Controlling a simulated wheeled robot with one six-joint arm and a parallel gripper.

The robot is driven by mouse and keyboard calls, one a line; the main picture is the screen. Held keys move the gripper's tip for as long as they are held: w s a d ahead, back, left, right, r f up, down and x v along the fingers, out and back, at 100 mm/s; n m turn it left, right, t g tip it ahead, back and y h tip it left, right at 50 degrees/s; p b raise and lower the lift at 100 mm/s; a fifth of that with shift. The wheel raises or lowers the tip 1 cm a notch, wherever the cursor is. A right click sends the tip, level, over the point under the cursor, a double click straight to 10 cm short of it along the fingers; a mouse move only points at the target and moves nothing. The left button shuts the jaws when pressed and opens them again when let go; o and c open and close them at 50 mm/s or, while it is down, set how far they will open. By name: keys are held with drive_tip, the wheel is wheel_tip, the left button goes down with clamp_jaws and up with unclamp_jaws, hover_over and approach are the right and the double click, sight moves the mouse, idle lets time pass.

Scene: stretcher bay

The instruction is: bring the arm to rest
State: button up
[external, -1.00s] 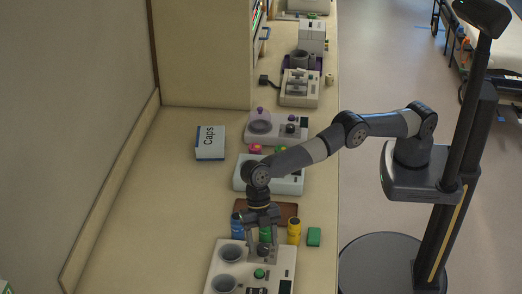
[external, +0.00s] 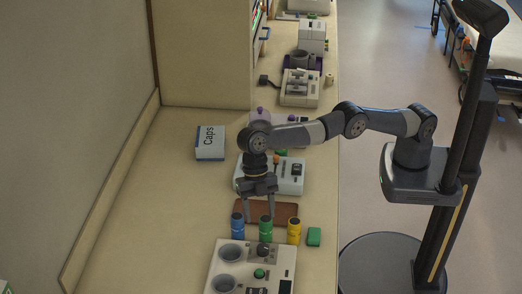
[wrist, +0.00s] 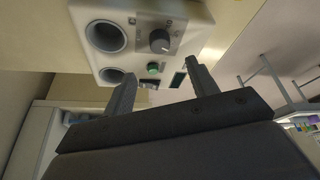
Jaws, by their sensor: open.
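My gripper (external: 258,214) is open and empty, pointing down above the brown tray (external: 284,208) on the bench. In the wrist view its two fingers (wrist: 160,85) are spread apart with nothing between them. My arm reaches from the right, with the elbow raised and the forearm over the bench. A blue tube (external: 237,228), a green tube (external: 265,229) and a yellow tube (external: 294,231) stand upright in a row just in front of the tray, near and below the fingertips.
A white device (external: 228,262) with two round wells and a knob stands at the front; it also shows in the wrist view (wrist: 140,15). A green block (external: 314,237) lies near the bench edge. A Caps box (external: 210,143) and several devices stand further back. The left bench is clear.

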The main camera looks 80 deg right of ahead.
sight(263, 243)
drive_tip(key=p+x, duration=0.1)
drive_tip(key=x, duration=0.9)
drive_tip(key=shift+a+f+p, duration=0.1)
drive_tip(key=shift+f+p, duration=0.2)
drive_tip(key=shift+f+b, duration=0.15)
drive_tip(key=shift+b, duration=0.25)
drive_tip(key=shift+m, duration=0.3)
drive_tip(key=shift+p, duration=0.35)
